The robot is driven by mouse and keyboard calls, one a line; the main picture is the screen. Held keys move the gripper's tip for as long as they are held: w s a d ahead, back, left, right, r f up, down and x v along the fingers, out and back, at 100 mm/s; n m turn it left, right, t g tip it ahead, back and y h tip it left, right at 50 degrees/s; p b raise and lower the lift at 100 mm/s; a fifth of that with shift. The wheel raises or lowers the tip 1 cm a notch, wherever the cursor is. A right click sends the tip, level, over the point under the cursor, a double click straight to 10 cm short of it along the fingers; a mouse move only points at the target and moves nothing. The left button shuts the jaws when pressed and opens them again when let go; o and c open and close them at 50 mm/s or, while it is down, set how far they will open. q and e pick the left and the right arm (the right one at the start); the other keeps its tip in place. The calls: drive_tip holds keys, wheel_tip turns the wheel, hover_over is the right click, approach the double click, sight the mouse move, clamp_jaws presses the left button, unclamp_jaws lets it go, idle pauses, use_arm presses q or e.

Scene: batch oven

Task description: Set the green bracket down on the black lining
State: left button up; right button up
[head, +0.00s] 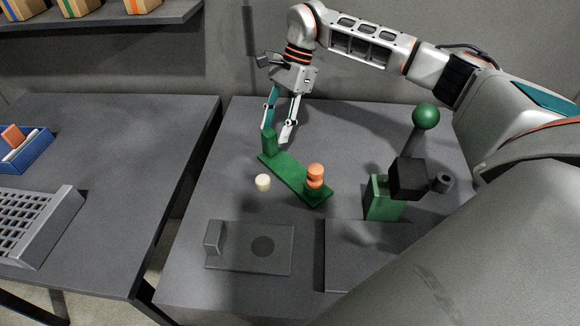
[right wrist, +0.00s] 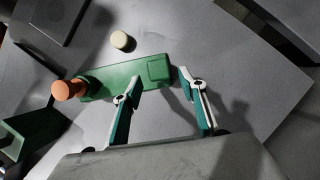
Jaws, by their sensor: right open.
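The green bracket (head: 292,180) lies on the right-hand table, its upright block at the far end and orange round pieces (head: 315,176) at its near end. It also shows in the right wrist view (right wrist: 112,80). My right gripper (head: 278,124) is open and empty, pointing down at the bracket's upright end. In the wrist view that end lies just ahead, between the lines of the two fingertips (right wrist: 160,82); I cannot tell whether they touch it. No surface is clearly a black lining; a dark grey plate (head: 345,262) lies at the front. My left gripper is out of view.
A cream cylinder (head: 263,182) stands beside the bracket. A green press-like device with a ball-topped lever (head: 425,117) stands right. A left table holds a blue bin (head: 30,152) and grey rack (head: 38,228).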

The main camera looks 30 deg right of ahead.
sight(265, 154)
drive_tip(key=shift+a+p+x, duration=0.15)
drive_tip(key=shift+p+x, duration=0.05)
drive_tip(key=shift+x, duration=1)
drive_tip(key=shift+a+p+x, duration=0.15)
drive_tip(key=shift+x, duration=1)
drive_tip(key=shift+r, duration=0.1)
clamp_jaws()
drive_tip(key=shift+r, duration=0.15)
